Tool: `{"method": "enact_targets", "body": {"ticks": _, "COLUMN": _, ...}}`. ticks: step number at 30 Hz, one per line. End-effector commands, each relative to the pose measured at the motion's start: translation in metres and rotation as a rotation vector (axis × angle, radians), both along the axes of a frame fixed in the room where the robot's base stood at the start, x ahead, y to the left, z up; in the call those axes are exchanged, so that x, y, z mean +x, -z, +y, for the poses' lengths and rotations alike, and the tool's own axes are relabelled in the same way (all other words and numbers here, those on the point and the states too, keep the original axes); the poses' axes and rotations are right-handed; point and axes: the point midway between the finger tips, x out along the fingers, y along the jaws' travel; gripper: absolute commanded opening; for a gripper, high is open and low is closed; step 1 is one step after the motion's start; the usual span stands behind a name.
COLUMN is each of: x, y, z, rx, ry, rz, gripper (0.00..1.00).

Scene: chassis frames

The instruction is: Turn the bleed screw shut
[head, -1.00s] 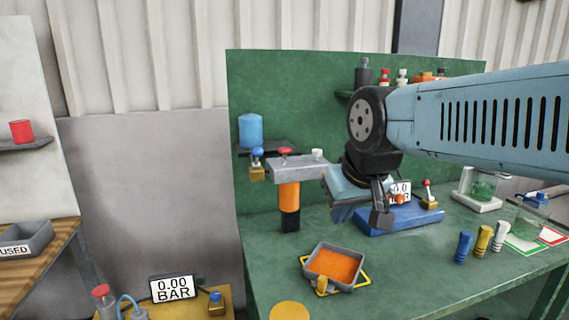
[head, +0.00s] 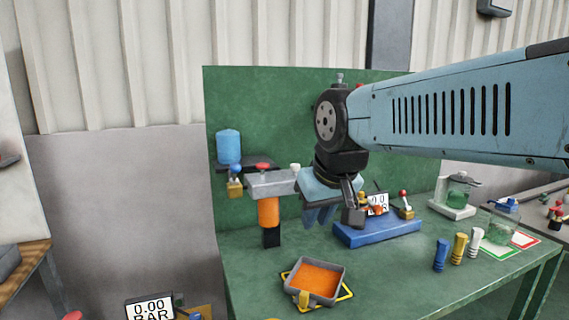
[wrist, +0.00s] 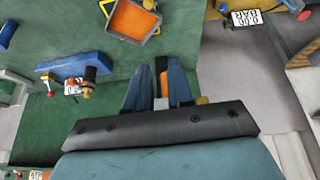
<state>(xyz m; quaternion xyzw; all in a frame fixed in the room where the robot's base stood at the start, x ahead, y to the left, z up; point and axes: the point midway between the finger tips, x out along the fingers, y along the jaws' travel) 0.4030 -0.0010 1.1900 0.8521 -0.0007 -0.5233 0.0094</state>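A grey block (head: 280,185) stands on an orange cylinder (head: 268,212) with a black foot, at the left of the green bench. It carries a red cap (head: 262,166) and a small white cap (head: 295,167). I cannot tell which part is the bleed screw. My gripper (head: 320,215) hangs with its fingers down, just right of the block in the head view and overlapping its right end. In the wrist view, my gripper (wrist: 159,72) has its two blue fingers apart, with orange and pale grey showing between them. I see nothing clearly gripped.
A brass valve with a blue knob (head: 235,180) is left of the block. An orange-filled tray (head: 318,278) lies in front. A blue base (head: 375,233) with a gauge and red-knobbed lever stands right of my gripper. Several small cylinders (head: 457,250) stand farther right.

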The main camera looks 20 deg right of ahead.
Motion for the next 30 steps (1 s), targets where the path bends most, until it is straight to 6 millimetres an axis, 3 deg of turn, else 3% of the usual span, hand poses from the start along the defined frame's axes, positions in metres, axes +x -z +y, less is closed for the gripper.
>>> {"method": "enact_targets", "body": {"ticks": 11, "x": 0.091, "y": -0.075, "z": -0.009, "rx": -0.076, "ry": -0.057, "rz": 0.146, "gripper": 0.57}}
{"method": "enact_targets", "body": {"ticks": 21, "x": 0.182, "y": -0.121, "z": -0.027, "rx": -0.102, "ry": -0.13, "rz": 0.283, "gripper": 0.57}}
{"method": "enact_targets", "body": {"ticks": 30, "x": 0.261, "y": -0.141, "z": -0.056, "rx": -0.086, "ry": -0.2, "rz": 0.394, "gripper": 0.57}}
